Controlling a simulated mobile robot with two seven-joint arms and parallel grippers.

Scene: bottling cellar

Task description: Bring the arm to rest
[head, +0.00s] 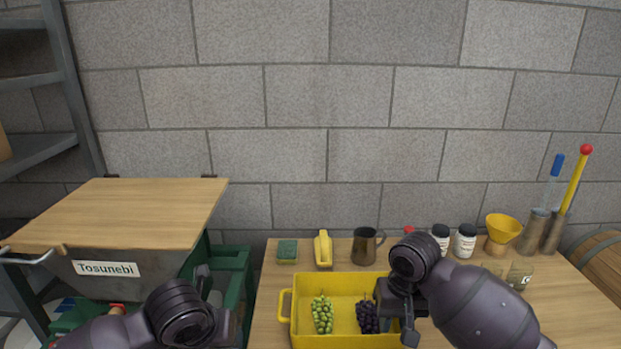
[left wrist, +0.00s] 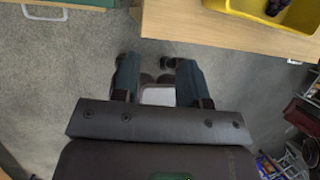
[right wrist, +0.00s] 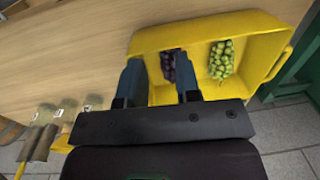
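My right gripper (head: 398,318) hangs over the right part of a yellow crate (head: 345,282) on the wooden table. In the right wrist view my right gripper (right wrist: 158,63) has its fingers apart. Dark grapes (right wrist: 168,66) show partly between the fingers, inside the crate; I see no grip on them. They also show in the head view (head: 366,316), beside green grapes (head: 322,314). My left gripper (left wrist: 157,66) is open and empty above the grey floor, in front of the table edge. In the head view my left arm is at the lower left, near the green bin.
A sponge (head: 287,251), yellow brush-like item (head: 323,248), dark mug (head: 365,246), jars (head: 464,241) and a yellow funnel (head: 502,230) stand along the table's back. A lidded cabinet labelled Tosunebi (head: 106,268) stands left. A barrel (head: 603,262) is at the far right.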

